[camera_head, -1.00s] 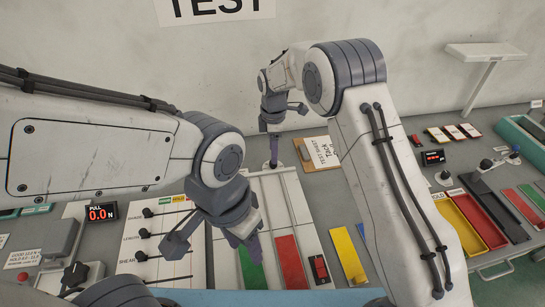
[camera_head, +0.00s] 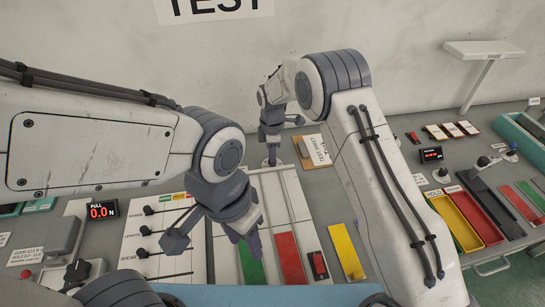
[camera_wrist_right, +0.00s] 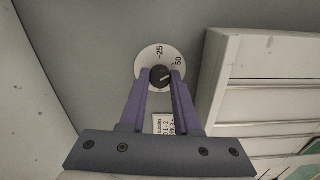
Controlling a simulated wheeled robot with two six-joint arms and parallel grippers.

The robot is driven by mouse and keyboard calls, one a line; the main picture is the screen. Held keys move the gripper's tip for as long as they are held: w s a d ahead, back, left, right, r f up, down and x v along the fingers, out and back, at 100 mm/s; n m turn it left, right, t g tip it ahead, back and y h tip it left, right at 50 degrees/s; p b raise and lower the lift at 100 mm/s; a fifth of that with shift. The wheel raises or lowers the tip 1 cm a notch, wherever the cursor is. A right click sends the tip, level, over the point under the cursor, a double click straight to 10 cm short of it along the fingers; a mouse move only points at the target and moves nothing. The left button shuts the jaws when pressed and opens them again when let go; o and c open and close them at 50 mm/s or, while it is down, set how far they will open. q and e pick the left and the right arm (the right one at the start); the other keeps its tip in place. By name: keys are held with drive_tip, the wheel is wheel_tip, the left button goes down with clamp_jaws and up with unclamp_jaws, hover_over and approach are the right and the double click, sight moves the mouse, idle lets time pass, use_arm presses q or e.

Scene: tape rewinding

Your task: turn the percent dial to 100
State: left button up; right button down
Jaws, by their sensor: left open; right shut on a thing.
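The percent dial (camera_wrist_right: 140,66) is a white disc with a dark round knob (camera_wrist_right: 161,76) in the right wrist view. The marks 25 and 50 show on its upper and right side; the rest is covered or unreadable. A pale line on the knob points up and right, near the 50. My right gripper (camera_wrist_right: 160,83) is shut on the knob, one purple finger on each side. In the head view my right gripper (camera_head: 272,153) stands at the dial (camera_head: 271,164) near the wall. My left gripper (camera_head: 245,231) is open and empty above the white panel (camera_head: 228,271).
A clipboard (camera_head: 315,150) lies right of the dial. A white raised block (camera_wrist_right: 265,60) stands right of the dial in the right wrist view. Green (camera_head: 251,265) and red (camera_head: 290,260) strips lie below my left gripper. Yellow and red trays (camera_head: 456,222) stand at right.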

drive_tip(key=m, duration=0.5)
drive_tip(key=shift+m, duration=0.3)
drive_tip(key=m, duration=1.2)
drive_tip(key=shift+r+m, duration=0.1)
drive_tip(key=shift+m, duration=0.2)
drive_tip(key=m, duration=0.5)
drive_tip(key=shift+w+m, duration=0.1)
drive_tip(key=shift+m, duration=0.3)
drive_tip(key=c, duration=0.6)
unclamp_jaws()
